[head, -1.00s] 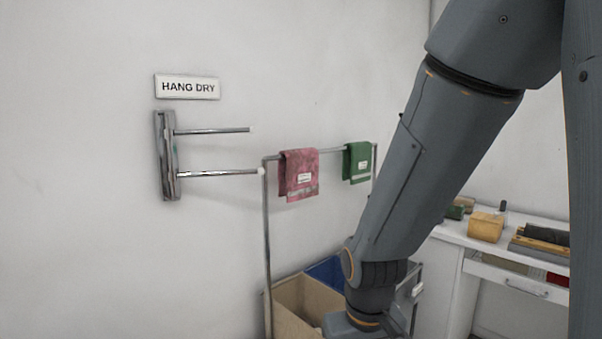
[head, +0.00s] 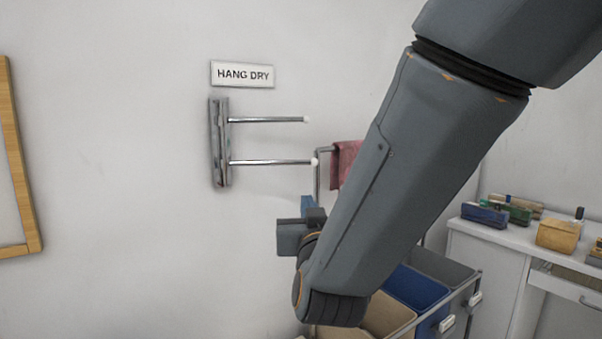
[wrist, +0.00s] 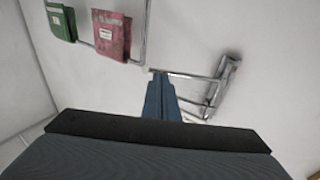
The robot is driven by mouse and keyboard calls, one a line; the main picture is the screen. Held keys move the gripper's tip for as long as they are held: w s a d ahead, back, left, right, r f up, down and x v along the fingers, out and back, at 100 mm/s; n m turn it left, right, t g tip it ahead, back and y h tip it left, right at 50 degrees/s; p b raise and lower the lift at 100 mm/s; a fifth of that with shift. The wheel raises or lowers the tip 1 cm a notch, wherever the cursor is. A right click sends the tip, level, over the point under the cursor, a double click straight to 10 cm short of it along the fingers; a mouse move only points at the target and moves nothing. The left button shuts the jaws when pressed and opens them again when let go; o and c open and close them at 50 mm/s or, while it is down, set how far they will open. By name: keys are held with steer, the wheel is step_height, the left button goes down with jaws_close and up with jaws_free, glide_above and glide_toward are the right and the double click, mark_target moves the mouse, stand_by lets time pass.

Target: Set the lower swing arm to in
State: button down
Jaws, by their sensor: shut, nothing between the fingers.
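A chrome wall bracket (head: 219,142) carries an upper swing arm (head: 268,119) and a lower swing arm (head: 270,162). Both are thin rods with white end knobs, and both point to the right in the head view. The lower one reaches slightly farther right. My gripper (head: 307,203) is below the lower arm's knob in the head view, with its blue fingers pointing up. The fingers also show in the wrist view (wrist: 161,95), shut and empty. There the bracket (wrist: 228,80) is right of them, with the rods beside the fingertips. I cannot tell whether they touch.
A HANG DRY sign (head: 243,74) is above the bracket. A rail with a pink towel (head: 346,163) is close on the right, partly behind my arm; the green towel (wrist: 61,22) shows in the wrist view. Bins (head: 412,288) stand below. A counter (head: 500,233) is far right.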

steer(key=r+t, duration=0.1)
steer(key=r, duration=0.1)
steer(key=p, duration=0.5)
glide_toward(300, 163)
steer(key=x, duration=0.6)
